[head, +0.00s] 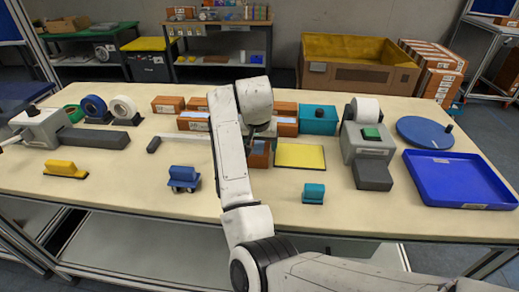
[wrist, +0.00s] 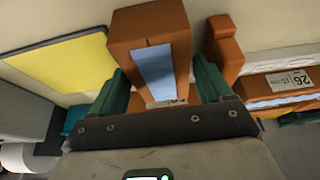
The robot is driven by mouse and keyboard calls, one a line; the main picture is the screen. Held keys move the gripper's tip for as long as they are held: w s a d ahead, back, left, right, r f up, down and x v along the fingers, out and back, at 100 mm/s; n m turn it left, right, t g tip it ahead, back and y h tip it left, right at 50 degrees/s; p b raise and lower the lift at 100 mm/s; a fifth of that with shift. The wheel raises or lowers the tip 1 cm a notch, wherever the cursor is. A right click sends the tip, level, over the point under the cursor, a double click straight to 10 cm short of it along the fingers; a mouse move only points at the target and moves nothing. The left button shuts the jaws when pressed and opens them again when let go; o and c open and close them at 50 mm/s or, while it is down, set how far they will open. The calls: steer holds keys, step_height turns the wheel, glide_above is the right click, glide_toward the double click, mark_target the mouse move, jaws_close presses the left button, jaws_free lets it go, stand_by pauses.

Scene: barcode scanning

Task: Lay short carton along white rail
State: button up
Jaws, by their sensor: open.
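An orange-brown carton (wrist: 150,32) with a pale blue strip stands between the two teal fingers of my gripper (wrist: 160,68) in the wrist view. The fingers are open, one on each side of it; whether either touches it I cannot tell. In the head view a carton (head: 259,158) shows partly beside my arm, which hides most of my gripper. A thin white rail (head: 185,136) with a dark end lies on the table left of my arm; its right end is hidden behind the arm.
Other cartons (head: 168,104) stand in a group behind my gripper. A yellow pad (head: 299,156) lies to its right, also in the wrist view (wrist: 62,60). A blue tray (head: 458,181) is far right.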

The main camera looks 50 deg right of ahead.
steer(key=shift+c, duration=0.4)
steer(key=c, duration=1)
steer(key=shift+o, duration=0.2)
steer(key=shift+r+b, duration=0.2)
steer(key=shift+b, duration=0.25)
